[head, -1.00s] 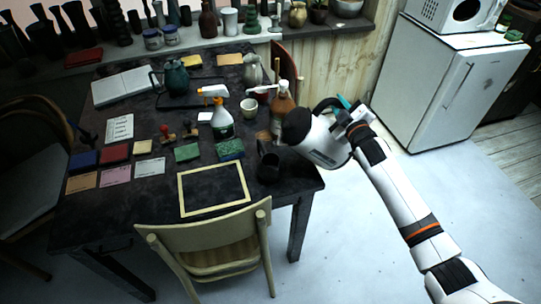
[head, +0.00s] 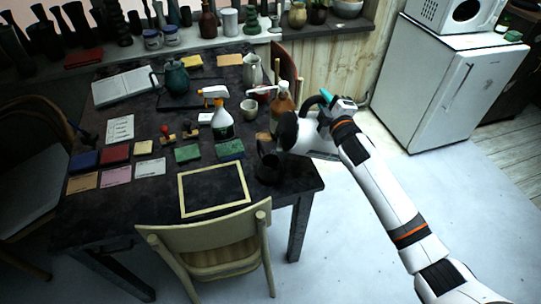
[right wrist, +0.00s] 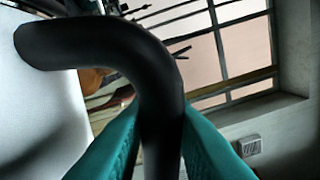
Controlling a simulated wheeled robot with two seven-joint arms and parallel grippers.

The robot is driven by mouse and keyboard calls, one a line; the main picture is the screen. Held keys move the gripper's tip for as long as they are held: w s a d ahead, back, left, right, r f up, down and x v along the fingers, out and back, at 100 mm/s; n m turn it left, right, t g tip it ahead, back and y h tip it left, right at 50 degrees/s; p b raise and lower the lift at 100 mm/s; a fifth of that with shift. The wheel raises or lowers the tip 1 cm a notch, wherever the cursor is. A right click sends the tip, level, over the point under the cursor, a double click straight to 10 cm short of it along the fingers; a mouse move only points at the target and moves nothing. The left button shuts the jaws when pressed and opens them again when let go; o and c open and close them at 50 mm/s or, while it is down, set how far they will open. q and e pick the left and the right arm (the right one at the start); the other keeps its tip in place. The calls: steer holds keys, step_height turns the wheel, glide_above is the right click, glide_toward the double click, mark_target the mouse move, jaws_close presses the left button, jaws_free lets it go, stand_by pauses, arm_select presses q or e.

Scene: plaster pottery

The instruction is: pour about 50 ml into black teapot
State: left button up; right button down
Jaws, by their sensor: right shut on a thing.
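My right gripper (head: 327,99) is shut on the black curved handle of a white kettle. In the right wrist view the two teal fingers (right wrist: 165,140) close around the handle, with the white kettle body (right wrist: 50,100) at left. In the head view the kettle (head: 320,147) is off the table, tilted, its dark end towards the left. A dark pot (head: 268,170), apparently the black teapot, stands upright at the table's right edge, just below and left of the kettle. Its inside is hidden, and I see no stream of liquid. My left gripper is not in view.
An amber bottle (head: 281,105) and a spray bottle (head: 222,122) stand behind the dark pot. A teal teapot (head: 177,78) is at the back of the dark table (head: 285,187). A framed dark slate (head: 213,190) lies in front. The floor right of the table is free.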

mark_target(309, 99)
steer(key=shift+s+a+r+n, duration=0.1)
steer(key=shift+a+r+n, duration=0.2)
steer(key=shift+a+r, duration=0.25)
steer(key=shift+s+a+r, duration=0.1)
steer(key=shift+a+r, duration=0.15)
steer(key=shift+a, duration=0.05)
steer(key=shift+s+a+r+n+p, duration=0.15)
steer(key=shift+a+r+n+p, duration=0.15)
steer(key=shift+a, duration=0.2)
steer(key=shift+s+a+r+n+p, duration=0.1)
steer(key=shift+a+r+n+p, duration=0.1)
steer(key=shift+a+n, duration=0.25)
steer(key=shift+s+a+r+n+p, duration=0.15)
steer(key=shift+a+r+n+p, duration=0.1)
steer(key=shift+a, duration=0.3)
steer(key=shift+d, duration=0.25)
stand_by(0.5)
stand_by(1.4)
steer(key=shift+a, duration=0.1)
